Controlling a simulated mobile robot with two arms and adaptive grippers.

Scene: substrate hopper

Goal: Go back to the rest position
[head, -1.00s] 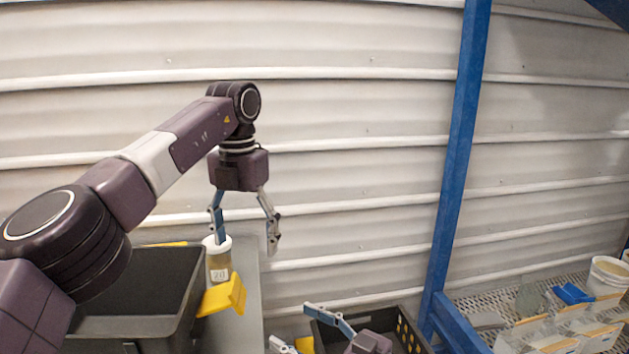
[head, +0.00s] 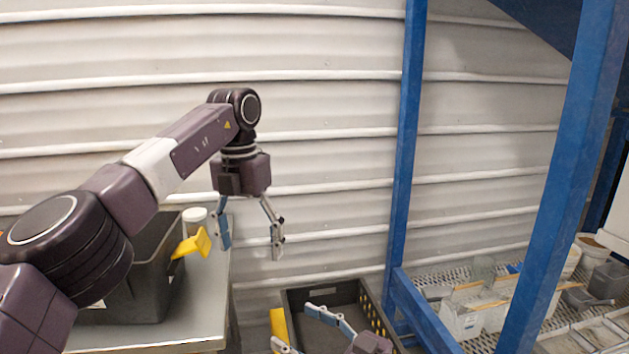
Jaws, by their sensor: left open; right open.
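My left gripper (head: 250,243) hangs open and empty in the head view, its fingers pointing down, just right of the grey table's edge. My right gripper (head: 296,326) is at the bottom of the head view, open, with its fingers pointing left in front of a black crate. Nothing shows between the fingers of either gripper.
A dark bin (head: 150,285) with a yellow handle-like part (head: 191,244) and a white-lidded jar (head: 195,222) are on the grey table (head: 212,300). A black crate (head: 300,297) stands low in the middle. Blue posts (head: 405,140) frame a mesh shelf (head: 430,280) with containers at right.

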